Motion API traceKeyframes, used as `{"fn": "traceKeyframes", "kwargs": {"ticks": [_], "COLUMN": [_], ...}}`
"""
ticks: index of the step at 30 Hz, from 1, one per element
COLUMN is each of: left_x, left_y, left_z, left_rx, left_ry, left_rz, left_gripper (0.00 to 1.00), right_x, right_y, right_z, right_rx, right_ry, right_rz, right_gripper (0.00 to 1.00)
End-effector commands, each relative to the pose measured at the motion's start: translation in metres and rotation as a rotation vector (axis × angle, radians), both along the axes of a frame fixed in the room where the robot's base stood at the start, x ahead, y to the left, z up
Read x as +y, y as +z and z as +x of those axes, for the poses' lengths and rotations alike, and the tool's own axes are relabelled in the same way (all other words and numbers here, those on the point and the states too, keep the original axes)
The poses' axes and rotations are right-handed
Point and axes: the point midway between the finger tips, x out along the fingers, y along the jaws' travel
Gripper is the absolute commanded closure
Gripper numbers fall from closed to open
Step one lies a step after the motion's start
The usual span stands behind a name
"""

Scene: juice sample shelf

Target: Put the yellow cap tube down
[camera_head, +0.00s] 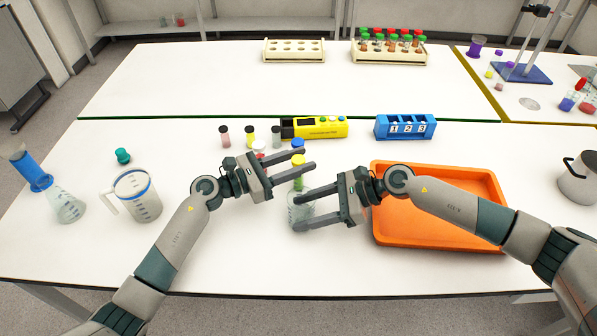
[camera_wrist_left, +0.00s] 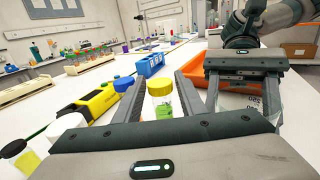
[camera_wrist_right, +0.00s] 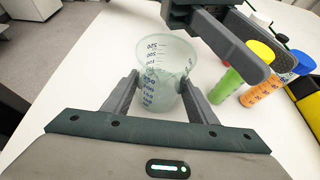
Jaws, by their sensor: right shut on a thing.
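The yellow cap tube (camera_head: 298,184), with green contents, appears to stand upright on the table. My left gripper (camera_head: 306,157) is at it. In the left wrist view, the tube (camera_wrist_left: 160,102) is between the spread fingers (camera_wrist_left: 165,90), with gaps beside it, so the gripper looks open. In the right wrist view, a left finger crosses in front of the tube (camera_wrist_right: 226,85). My right gripper (camera_head: 315,209) is shut on a clear graduated beaker (camera_head: 299,214), which sits between its fingers (camera_wrist_right: 160,85) in the right wrist view.
A blue-capped orange tube (camera_wrist_right: 264,90) stands close behind the yellow cap tube. A yellow device (camera_head: 322,128), blue numbered rack (camera_head: 404,127) and several capped tubes are farther back. An orange tray (camera_head: 384,239) is at right. A jug (camera_head: 137,196) and flask (camera_head: 67,207) stand left.

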Motion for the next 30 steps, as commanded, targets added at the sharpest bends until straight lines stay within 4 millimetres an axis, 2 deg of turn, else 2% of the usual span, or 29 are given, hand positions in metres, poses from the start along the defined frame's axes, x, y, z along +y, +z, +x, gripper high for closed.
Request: {"fn": "traceKeyframes", "kwargs": {"ticks": [10,11,14,17,30], "left_x": [0.0004,0.0004,0.0005,0.0005,0.0006], "left_y": [-0.0001,-0.0001,-0.0001,0.0001,0.0026], "left_z": [-0.0001,-0.0001,-0.0001,0.0000,0.0001], "left_rx": [0.000,0.000,0.000,-0.001,-0.001], "left_ry": [0.000,0.000,0.000,0.000,0.000], "left_rz": [0.000,0.000,0.000,0.000,0.000], "left_gripper": [0.63,0.68,0.92,0.99,0.99], "right_x": [0.0001,0.0001,0.0001,0.0001,0.0001], "right_y": [0.0003,0.0003,0.0003,0.0003,0.0003], "right_z": [0.0001,0.0001,0.0001,0.0001,0.0001], "right_rx": [0.000,0.000,0.000,0.000,0.000], "right_ry": [0.000,0.000,0.000,0.000,0.000], "right_rz": [0.000,0.000,0.000,0.000,0.000], "right_gripper": [0.60,0.60,0.60,0.60,0.60]}}
